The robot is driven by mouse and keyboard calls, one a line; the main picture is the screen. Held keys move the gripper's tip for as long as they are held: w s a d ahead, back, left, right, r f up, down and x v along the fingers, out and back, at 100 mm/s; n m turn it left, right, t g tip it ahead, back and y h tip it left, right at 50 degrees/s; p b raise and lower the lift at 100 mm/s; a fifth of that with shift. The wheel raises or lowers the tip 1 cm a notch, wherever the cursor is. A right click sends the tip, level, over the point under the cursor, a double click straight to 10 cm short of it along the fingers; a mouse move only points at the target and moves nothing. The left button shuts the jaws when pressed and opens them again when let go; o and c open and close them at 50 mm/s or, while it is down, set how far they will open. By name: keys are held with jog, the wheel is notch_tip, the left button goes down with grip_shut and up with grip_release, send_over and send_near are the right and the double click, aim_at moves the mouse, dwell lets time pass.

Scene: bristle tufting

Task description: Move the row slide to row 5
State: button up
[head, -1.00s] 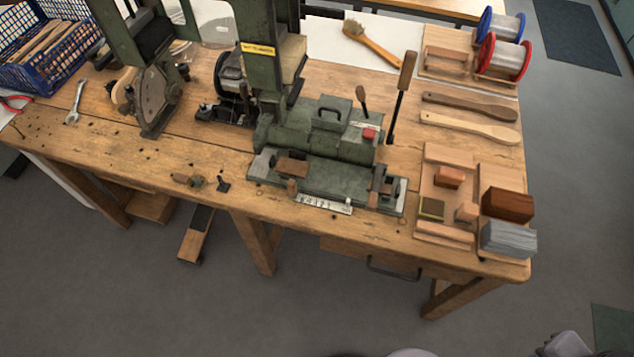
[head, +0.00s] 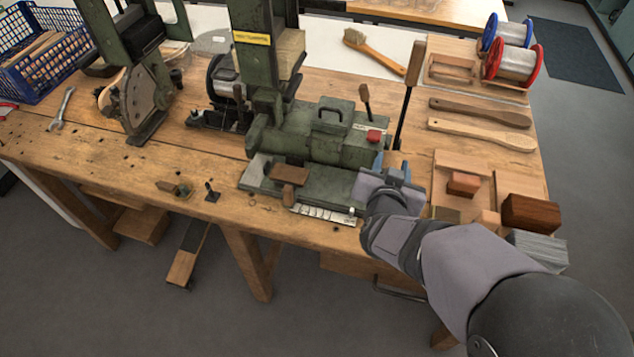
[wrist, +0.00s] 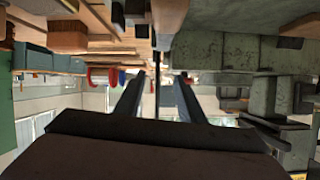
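The green tufting machine (head: 315,140) stands mid-bench, with a low slide bed (head: 325,187) along its front. A brown wooden block (head: 289,174) sits on the bed's left part, with a small wooden knob (head: 288,195) below it. A pale number scale (head: 322,213) runs along the front edge; its digits are too small to read surely. I cannot tell for certain which part is the row slide or its row. My gripper (head: 385,163) is over the bed's right end and hides the fittings there. In the wrist view its two fingers (wrist: 155,95) are apart, with nothing clearly held.
A tall wooden-handled lever (head: 408,95) rises just behind my gripper. A red button (head: 374,136) is on the machine. Wooden brush blanks (head: 480,135) and a brown block (head: 530,213) lie to the right. Two wire spools (head: 512,62) stand at the back right.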

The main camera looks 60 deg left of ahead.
aim_at(286, 192)
jog(key=s+a+b, duration=0.1)
jog(key=s+a, duration=0.1)
jog(key=s, duration=0.2)
jog(key=s+a+f+t+y+b, duration=0.1)
jog(key=s+a, duration=0.1)
jog(key=s, duration=0.3)
jog(key=s+a+f+n+y+b, duration=0.1)
jog(key=s+a, duration=0.2)
jog(key=s, duration=0.2)
jog(key=shift+f+t, duration=0.2)
jog(key=shift+t, duration=0.1)
jog(key=shift+t+y, duration=0.8)
jog(key=s, duration=0.3)
jog(key=s+f+b, duration=0.1)
jog(key=s, duration=0.2)
jog(key=s+b, duration=0.1)
jog(key=s, duration=0.2)
jog(key=shift+d+f, duration=0.2)
jog(key=shift+f, duration=0.1)
jog(key=shift+s+d+f, duration=0.25)
jog(key=shift+s+f, duration=0.05)
jog(key=shift+w+a+r, duration=0.1)
jog(key=shift+w+a, duration=0.15)
jog(key=shift+w, duration=0.1)
jog(key=shift+p+x, duration=0.4)
jog(key=shift+x, duration=2.9)
grip_shut()
